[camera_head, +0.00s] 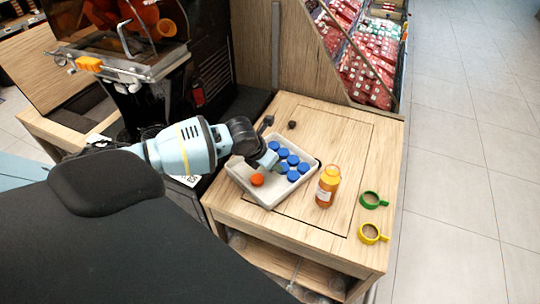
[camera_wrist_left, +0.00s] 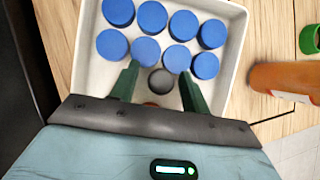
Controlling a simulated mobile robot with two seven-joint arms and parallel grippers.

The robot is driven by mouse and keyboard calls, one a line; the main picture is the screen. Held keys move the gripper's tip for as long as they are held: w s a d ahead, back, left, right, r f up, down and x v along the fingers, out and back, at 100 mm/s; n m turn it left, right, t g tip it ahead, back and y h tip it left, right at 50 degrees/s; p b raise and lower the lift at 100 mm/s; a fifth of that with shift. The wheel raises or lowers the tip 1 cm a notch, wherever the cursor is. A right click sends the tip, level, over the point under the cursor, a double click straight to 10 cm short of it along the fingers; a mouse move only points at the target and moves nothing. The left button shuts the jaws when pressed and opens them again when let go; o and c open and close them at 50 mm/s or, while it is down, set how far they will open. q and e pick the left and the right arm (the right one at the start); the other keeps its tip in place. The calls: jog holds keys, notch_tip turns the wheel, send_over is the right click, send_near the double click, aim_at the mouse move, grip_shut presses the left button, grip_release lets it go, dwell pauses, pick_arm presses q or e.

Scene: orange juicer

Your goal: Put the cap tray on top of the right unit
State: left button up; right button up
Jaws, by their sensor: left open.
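The cap tray (camera_head: 269,206) is a pale shallow tray with several blue caps and one orange cap (camera_head: 257,180). It appears to rest on the wooden top of the right unit (camera_head: 350,143), near its left side. My left gripper (camera_head: 270,160) is over the tray. In the left wrist view the gripper (camera_wrist_left: 159,73) points into the tray (camera_wrist_left: 233,55), its two dark green fingers apart among the blue caps. A dark round shape lies between them; I cannot tell what it is. Whether the fingers touch any cap is unclear. My right gripper is out of view.
An orange bottle (camera_head: 328,187) stands just right of the tray. The juicer machine (camera_head: 145,65) is at the left. Bare wood lies behind the bottle.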

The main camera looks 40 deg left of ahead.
pick_arm(q)
jog(key=shift+r, duration=0.15)
jog(key=d+p+v, duration=0.1)
jog(key=v, duration=1)
jog(key=shift+s+a+r+p, duration=0.2)
jog(key=shift+a+r+p, duration=0.1)
jog(key=shift+a, duration=0.2)
